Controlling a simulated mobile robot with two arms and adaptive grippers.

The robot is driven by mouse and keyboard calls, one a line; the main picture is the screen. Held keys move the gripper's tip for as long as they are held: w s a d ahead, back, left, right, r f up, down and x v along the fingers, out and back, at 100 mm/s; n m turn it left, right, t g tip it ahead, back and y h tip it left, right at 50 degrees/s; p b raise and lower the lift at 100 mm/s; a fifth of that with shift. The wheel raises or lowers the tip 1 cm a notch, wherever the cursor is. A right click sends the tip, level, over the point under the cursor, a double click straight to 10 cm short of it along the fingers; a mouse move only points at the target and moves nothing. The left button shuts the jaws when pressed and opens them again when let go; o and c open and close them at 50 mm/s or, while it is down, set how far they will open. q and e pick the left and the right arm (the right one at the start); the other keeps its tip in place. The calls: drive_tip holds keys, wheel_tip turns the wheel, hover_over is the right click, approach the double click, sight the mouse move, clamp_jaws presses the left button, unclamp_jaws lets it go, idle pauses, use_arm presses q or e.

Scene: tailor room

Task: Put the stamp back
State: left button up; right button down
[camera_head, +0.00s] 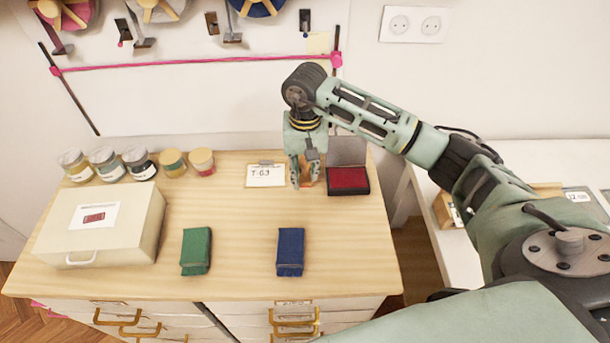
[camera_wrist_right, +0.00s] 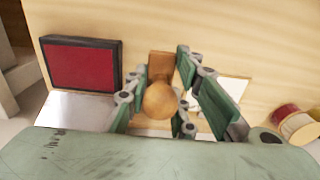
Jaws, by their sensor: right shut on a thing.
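My right gripper (camera_head: 305,180) is at the back right of the wooden dresser top, pointing down, shut on the stamp. In the right wrist view the stamp (camera_wrist_right: 159,100) is a brown wooden piece with a round knob, between the green fingers of the gripper (camera_wrist_right: 157,98). In the head view the fingers mostly hide it. The red ink pad (camera_head: 348,181) lies open just right of the gripper, with its grey lid raised behind; it also shows in the wrist view (camera_wrist_right: 82,66). I cannot tell whether the stamp touches the dresser. My left gripper is not in view.
A white card marked T-63 (camera_head: 265,178) is left of the gripper. A cream box (camera_head: 130,240) stands at the left, several jars (camera_head: 138,163) behind it. A green block (camera_head: 196,250) and blue block (camera_head: 290,250) lie in front. The dresser top (camera_head: 240,225) between is clear.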

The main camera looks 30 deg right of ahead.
sight(306, 177)
drive_tip(key=shift+w+d+f, duration=0.2)
drive_tip(key=shift+w+f, duration=0.1)
drive_tip(key=shift+f, duration=0.05)
wheel_tip(306, 177, down, 2)
drive_tip(key=shift+s+f+p, duration=0.1)
drive_tip(key=shift+f+p, duration=0.05)
drive_tip(key=shift+p, duration=0.6)
drive_tip(key=shift+f, duration=0.9)
drive_tip(key=c, duration=1.9)
unclamp_jaws()
drive_tip(key=o, duration=0.4)
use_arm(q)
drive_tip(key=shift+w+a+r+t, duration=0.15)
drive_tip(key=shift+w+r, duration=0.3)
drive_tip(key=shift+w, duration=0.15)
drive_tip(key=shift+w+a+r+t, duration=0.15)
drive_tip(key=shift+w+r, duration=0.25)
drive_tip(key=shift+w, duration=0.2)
